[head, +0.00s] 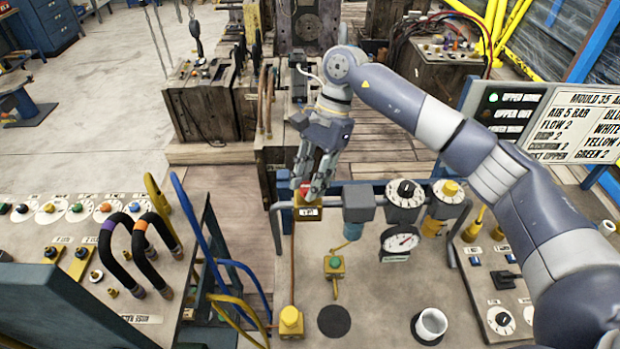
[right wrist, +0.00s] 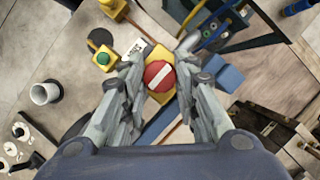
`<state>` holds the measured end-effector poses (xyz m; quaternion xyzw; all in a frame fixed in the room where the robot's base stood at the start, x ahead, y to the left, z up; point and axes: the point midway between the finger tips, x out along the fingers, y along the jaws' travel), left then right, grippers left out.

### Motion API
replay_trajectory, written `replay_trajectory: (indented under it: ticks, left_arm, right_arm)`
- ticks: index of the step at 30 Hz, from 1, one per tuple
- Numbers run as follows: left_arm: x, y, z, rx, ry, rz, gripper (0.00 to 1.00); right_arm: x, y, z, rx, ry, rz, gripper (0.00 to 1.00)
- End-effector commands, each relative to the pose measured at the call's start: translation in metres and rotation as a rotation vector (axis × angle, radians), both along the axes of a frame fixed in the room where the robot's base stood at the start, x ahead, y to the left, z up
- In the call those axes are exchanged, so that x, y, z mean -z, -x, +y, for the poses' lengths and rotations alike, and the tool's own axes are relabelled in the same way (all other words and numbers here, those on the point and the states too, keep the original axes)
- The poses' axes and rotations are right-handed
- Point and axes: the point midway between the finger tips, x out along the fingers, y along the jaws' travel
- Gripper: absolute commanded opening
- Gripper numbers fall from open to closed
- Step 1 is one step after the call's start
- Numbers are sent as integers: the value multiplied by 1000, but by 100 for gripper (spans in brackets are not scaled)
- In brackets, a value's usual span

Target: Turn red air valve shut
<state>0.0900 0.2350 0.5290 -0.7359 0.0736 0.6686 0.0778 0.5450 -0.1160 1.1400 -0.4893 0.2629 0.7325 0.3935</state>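The red air valve (right wrist: 158,76) is a round red knob with a white bar across it, on a yellow block. In the right wrist view the bar runs slantwise, lower left to upper right. In the head view only a bit of red (head: 305,187) shows behind the fingers, above a small white label (head: 308,212). My right gripper (head: 311,190) points down over the valve. In the right wrist view its fingers (right wrist: 160,52) are spread, one on each side of the knob. I cannot tell whether they touch it. My left gripper is not in view.
A grey-blue block (head: 358,203), a black dial (head: 405,192) and a gauge (head: 400,241) stand right of the valve. A green button (head: 334,263) and a white cup (head: 431,323) are nearer. Blue and yellow handles (head: 185,215) rise at left. A mould-data sign (head: 570,125) stands right.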

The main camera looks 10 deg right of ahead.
Motion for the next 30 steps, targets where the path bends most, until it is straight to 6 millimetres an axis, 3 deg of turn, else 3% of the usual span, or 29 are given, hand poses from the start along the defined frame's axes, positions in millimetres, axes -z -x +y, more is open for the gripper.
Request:
replay_trajectory:
  ticks: [14,30]
  left_arm:
    - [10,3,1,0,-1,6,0]
    - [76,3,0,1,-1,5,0]
  right_arm:
    - [3,0,0,46,-1,-1,4]
    - [6,3,-1,468,-2,-5,5]
